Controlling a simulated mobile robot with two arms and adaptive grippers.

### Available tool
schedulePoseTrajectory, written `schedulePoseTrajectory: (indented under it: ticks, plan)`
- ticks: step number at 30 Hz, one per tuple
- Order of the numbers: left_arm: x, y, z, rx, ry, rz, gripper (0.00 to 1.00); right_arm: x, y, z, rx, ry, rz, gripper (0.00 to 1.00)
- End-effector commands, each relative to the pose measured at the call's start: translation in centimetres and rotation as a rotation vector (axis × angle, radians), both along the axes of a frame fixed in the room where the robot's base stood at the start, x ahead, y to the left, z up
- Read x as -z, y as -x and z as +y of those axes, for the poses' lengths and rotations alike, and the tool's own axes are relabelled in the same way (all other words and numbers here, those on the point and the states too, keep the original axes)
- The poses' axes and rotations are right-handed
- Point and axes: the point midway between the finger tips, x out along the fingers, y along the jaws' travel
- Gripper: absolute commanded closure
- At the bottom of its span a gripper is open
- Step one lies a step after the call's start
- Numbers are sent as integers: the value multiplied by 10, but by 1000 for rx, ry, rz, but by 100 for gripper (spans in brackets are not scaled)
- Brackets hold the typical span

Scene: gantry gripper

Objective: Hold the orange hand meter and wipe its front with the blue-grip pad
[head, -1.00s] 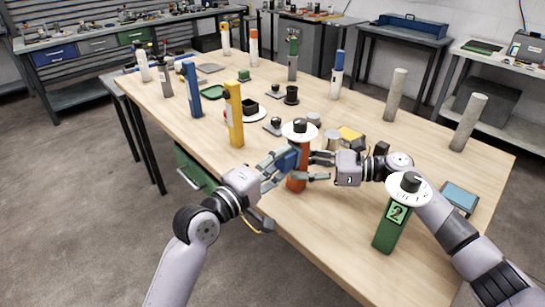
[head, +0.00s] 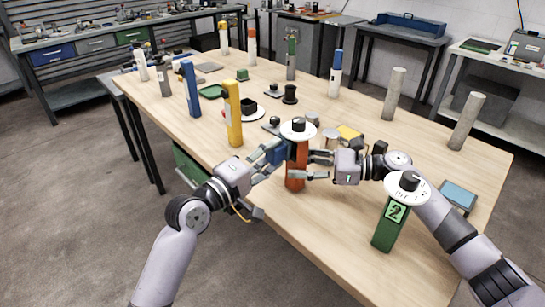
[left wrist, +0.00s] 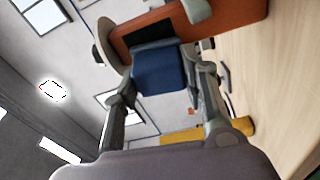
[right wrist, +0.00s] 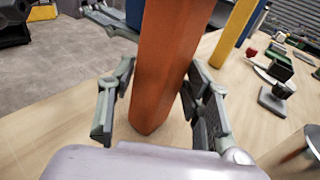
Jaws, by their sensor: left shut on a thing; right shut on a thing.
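The orange hand meter (head: 296,178) stands upright near the table's front edge, with a white disc and black knob on top. My right gripper (head: 316,165) is shut on it from the right; in the right wrist view the meter (right wrist: 168,65) is between the fingers. My left gripper (head: 270,158) is shut on the blue-grip pad (head: 281,148), close to the meter's left side. In the left wrist view the blue grip (left wrist: 158,72) is between the fingers, beside the orange body (left wrist: 235,22). The pad's wiping face is hidden; I cannot tell if it touches.
A green meter (head: 391,222) marked 2 stands in front of my right arm. A yellow post (head: 233,115) and a blue post (head: 191,90) stand left of my left gripper. Small parts, including a yellow-topped box (head: 350,134), lie behind.

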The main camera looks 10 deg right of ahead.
Motion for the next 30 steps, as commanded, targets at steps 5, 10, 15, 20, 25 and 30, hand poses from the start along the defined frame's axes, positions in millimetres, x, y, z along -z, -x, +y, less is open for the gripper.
schedulePoseTrajectory:
  ticks: [5, 10, 15, 20, 25, 30]
  plan:
    - [-1, -1, 2, -4, 0, -2, 83, -1, 3, 3, -11, 0, -2, 75]
    - [0, 5, 11, -5, -1, -2, 83, -1, 2, 2, -10, -2, -2, 75]
    - [0, 15, 26, -4, 1, -2, 83, -1, 1, 1, -6, -1, -2, 75]
    - [0, 24, 39, -3, -2, -1, 83, -1, 1, 1, -4, 0, -2, 75]
    - [0, 33, 53, -3, -2, -2, 83, -1, 1, 1, -3, -1, -1, 75]
    - [0, 43, 67, -3, -2, -2, 83, -1, 1, 1, -3, -1, -1, 75]
